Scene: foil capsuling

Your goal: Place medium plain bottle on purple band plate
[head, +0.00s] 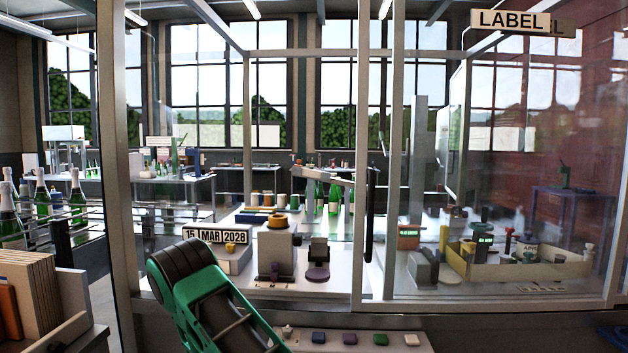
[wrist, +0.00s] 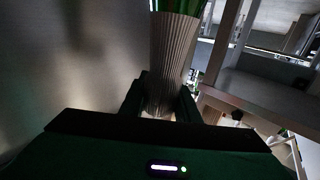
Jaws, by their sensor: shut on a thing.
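In the wrist view my gripper (wrist: 160,105) is shut on a pale, finely ribbed sleeve (wrist: 172,55). Green shows above the sleeve (wrist: 178,6), so it looks like a green bottle held by its sleeved part; the rest is cut off by the frame. Its size and whether it is plain cannot be told. In the head view my gripper is out of sight and only my green arm shows. A round purple plate (head: 317,274) lies on the pale bench in front of a small dark-topped device. I cannot tell whether it is the purple band plate.
A clear-walled booth with metal posts (head: 362,150) encloses the bench. A grey device with an orange ring (head: 276,245) stands left of the purple plate. Green bottles (head: 334,198) stand further back. Several coloured buttons (head: 349,339) line the front ledge. A wooden rack (head: 30,295) is at left.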

